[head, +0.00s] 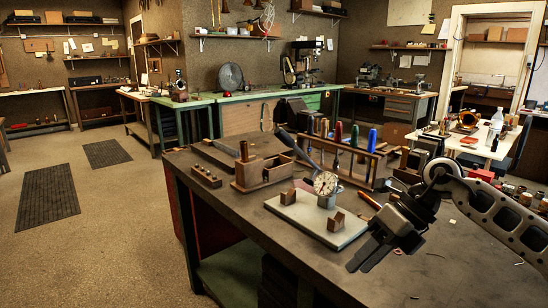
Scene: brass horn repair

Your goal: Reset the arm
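My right arm comes in from the right edge. Its dark gripper (366,260) hangs over the front right of the workbench (425,275), pointing down and left. Its fingers lie close together in this view, and I cannot tell whether a gap remains between them. No held object shows at the fingertips. The gripper is just right of a pale plate (312,222) that carries wooden blocks and a round dial gauge (326,183). My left arm and gripper are out of view.
A wooden rack (345,165) with several coloured-handle tools stands behind the plate. A wooden box (262,172) and a small block with pegs (206,177) are to the left. The bench front is mostly clear. Dark mats (47,195) lie on the open floor at left.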

